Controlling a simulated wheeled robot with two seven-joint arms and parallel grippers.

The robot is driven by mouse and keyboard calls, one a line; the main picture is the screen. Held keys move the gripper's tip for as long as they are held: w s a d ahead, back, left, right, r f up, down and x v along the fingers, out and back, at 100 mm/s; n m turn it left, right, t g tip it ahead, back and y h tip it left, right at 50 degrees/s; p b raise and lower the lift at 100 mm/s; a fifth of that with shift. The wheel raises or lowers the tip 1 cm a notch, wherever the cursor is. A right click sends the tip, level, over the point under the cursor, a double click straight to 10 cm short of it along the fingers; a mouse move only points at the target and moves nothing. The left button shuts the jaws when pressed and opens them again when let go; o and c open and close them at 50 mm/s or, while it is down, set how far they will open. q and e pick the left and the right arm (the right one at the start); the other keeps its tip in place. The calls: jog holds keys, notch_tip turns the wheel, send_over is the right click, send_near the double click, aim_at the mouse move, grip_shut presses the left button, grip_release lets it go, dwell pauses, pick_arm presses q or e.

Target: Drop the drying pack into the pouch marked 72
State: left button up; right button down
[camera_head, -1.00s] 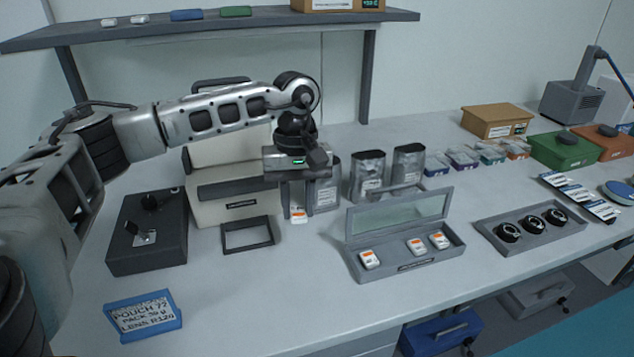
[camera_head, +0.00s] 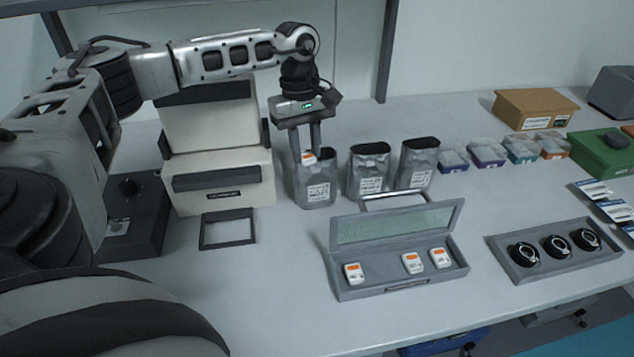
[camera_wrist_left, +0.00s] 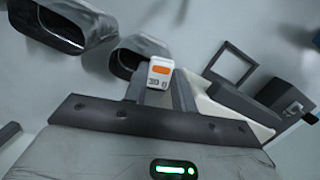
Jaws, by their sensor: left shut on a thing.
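My left gripper (camera_head: 306,150) is shut on a small white drying pack (camera_head: 309,159) with an orange label. The pack is at the mouth of the leftmost grey foil pouch (camera_head: 317,188); I cannot tell whether it is inside the rim or just above it. In the left wrist view the pack (camera_wrist_left: 160,72) sits between the fingers, in front of an open pouch mouth (camera_wrist_left: 127,62). A middle pouch (camera_head: 369,173) and a right pouch (camera_head: 419,164) stand upright and open beside it. The pouch labels are too small to read. My right gripper is not in view.
An open grey case (camera_head: 388,284) with a clear lid holds several similar packs in front of the pouches. A cream box unit (camera_head: 220,188) stands left of them, with a dark frame (camera_head: 228,242) before it. A tray (camera_head: 507,260) of black rings lies right.

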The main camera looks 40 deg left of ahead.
pick_arm(q)
jog(key=shift+f+b, duration=0.8)
jog(key=shift+f, duration=0.65)
jog(key=o, duration=1)
jog(key=shift+w, duration=0.1)
jog(key=shift+r, duration=0.1)
jog(key=r, duration=0.5)
jog(key=a+r+b, duration=0.1)
jog(key=r, duration=0.4)
jog(key=w+a+r, duration=0.1)
jog(key=r, duration=0.4)
jog(key=shift+a+r, duration=0.1)
jog(key=shift+r, duration=0.25)
